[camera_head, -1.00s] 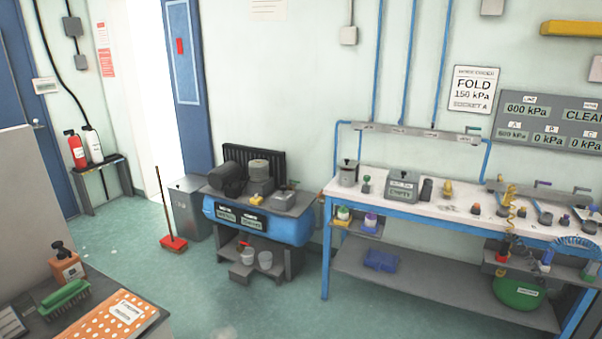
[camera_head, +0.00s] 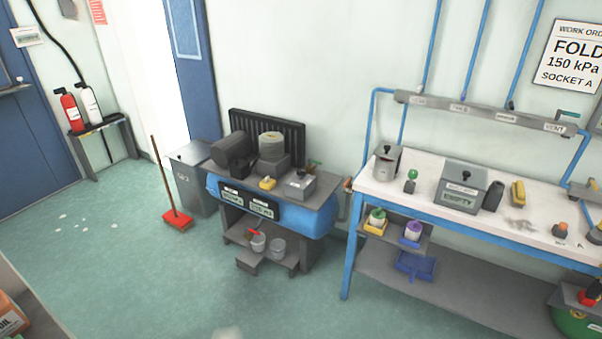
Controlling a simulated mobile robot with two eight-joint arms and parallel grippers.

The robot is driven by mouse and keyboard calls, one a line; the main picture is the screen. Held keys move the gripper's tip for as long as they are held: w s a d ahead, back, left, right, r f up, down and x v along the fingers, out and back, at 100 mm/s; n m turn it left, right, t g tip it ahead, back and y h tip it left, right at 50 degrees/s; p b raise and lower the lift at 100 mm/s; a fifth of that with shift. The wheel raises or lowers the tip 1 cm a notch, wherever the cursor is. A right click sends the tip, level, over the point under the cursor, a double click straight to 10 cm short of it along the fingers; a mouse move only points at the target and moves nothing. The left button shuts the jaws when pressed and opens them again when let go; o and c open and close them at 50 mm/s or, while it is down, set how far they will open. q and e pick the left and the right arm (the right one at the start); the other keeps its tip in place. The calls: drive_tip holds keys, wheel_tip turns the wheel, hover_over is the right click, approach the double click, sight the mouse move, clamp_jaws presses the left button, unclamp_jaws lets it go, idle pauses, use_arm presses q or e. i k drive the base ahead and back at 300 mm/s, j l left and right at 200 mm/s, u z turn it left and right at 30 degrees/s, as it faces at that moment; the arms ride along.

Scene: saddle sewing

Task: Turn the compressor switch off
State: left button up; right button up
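The compressor (camera_head: 318,222) stands against the back wall, a blue horizontal tank under a dark grey top. On its top sit a dark motor (camera_head: 231,152), a lighter cylinder (camera_head: 272,147), a small yellow piece (camera_head: 267,183) and a grey box with a dark knob (camera_head: 299,184). The box may be the switch; its setting is too small to read. Two dark label displays (camera_head: 248,200) are on the tank's front.
A workbench (camera_head: 450,215) with blue legs stands to the right. A grey bin (camera_head: 193,180) and a red broom (camera_head: 177,220) stand left of the compressor. The floor in front (camera_head: 130,270) is mostly clear.

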sight(300, 172)
drive_tip(key=i+j, duration=0.2)
drive_tip(key=i, duration=0.3)
drive_tip(key=i+j, duration=0.2)
drive_tip(key=i, duration=0.3)
drive_tip(key=i+j, duration=0.15)
drive_tip(key=i, duration=0.35)
drive_tip(key=i+j, duration=0.2)
drive_tip(key=i, duration=0.35)
drive_tip(key=i+j, duration=0.2)
drive_tip(key=i, duration=0.3)
drive_tip(key=i+j, duration=0.2)
drive_tip(key=i, duration=0.3)
drive_tip(key=u, duration=0.05)
